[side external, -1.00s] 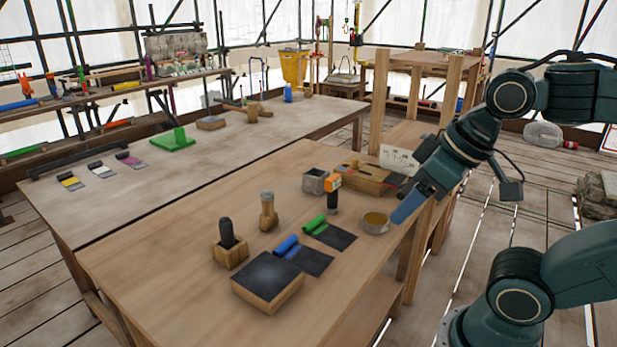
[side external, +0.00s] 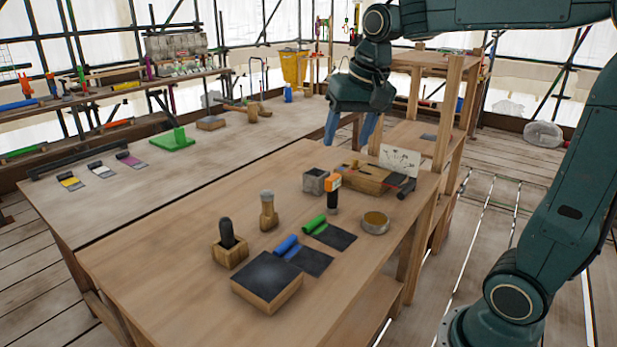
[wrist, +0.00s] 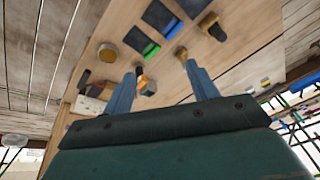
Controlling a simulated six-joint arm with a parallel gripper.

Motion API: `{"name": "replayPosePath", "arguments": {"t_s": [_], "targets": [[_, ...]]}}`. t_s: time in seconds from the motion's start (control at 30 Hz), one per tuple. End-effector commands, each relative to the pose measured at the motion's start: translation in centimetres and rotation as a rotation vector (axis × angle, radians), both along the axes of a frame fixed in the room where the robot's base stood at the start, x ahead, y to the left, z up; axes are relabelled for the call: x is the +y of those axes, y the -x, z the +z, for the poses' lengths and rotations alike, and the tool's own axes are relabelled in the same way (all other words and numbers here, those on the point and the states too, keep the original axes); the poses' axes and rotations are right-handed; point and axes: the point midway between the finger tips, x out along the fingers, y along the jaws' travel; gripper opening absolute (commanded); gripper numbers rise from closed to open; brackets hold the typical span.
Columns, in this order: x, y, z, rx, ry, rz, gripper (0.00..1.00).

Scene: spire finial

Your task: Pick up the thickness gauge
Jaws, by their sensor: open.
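The thickness gauge appears to be the upright tool with an orange head and black body (side external: 333,193), standing on the near wooden bench in the side view. A bit of its orange head (wrist: 140,71) shows in the wrist view beside a blue finger, which partly hides it. My gripper (side external: 350,128) hangs above the far end of the bench, its blue fingers apart, pointing down and empty. It is well clear of the gauge.
Close around the gauge are a grey stone cup (side external: 314,182), a wooden box (side external: 364,180), a round tin (side external: 375,222) and a green roll (side external: 314,224). A wooden-handled brush (side external: 268,212) and a black-handled tool in a block (side external: 228,240) stand further left.

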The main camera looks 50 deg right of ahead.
Motion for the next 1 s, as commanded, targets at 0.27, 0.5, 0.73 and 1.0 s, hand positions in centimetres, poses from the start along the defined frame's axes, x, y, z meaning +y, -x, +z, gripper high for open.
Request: {"name": "replayPosePath", "arguments": {"t_s": [0.27, 0.5, 0.73, 1.0], "targets": [[-4.5, -5.7, -1.2, 0.058, -0.053, -0.213, 0.58], [-8.9, -9.8, -3.3, 0.103, -0.095, -0.395, 0.58], [-13.4, -13.1, -6.3, 0.147, -0.132, -0.572, 0.58], [-19.0, -15.7, -11.0, 0.196, -0.171, -0.779, 0.58]]}}
